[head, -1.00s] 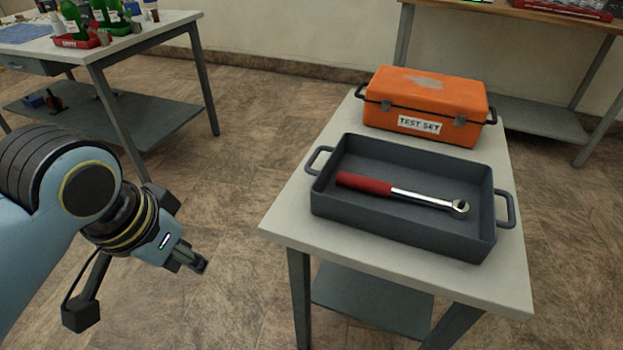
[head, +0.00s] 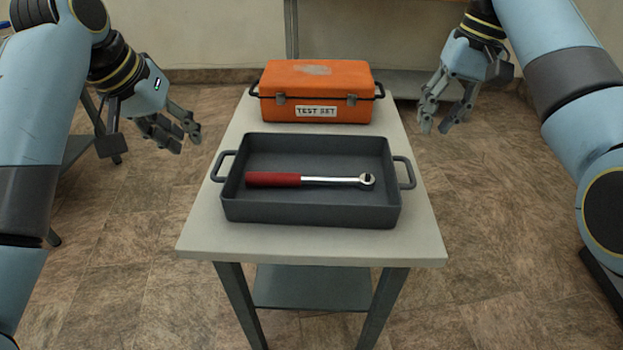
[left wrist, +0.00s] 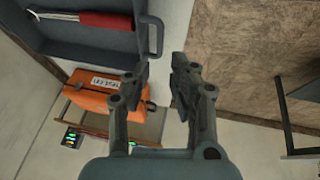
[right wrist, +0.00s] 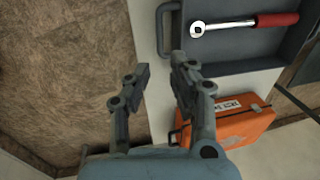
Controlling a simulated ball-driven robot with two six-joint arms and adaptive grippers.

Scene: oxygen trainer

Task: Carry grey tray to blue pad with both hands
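The grey tray (head: 310,208) lies flat on a small table, with a handle at each end. A wrench (head: 310,180) with a red grip lies in it. My left gripper (head: 186,142) is open and empty, up and left of the left handle (head: 222,166). That handle also shows in the left wrist view (left wrist: 158,36). My right gripper (head: 434,129) is open and empty, up and right of the right handle (head: 405,172). It also shows in the right wrist view (right wrist: 161,28). Neither gripper touches the tray. The blue pad is not in view.
An orange case (head: 316,88) labelled TEST SET stands on the small table (head: 310,245) just behind the tray. A bare strip of tabletop lies in front of the tray.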

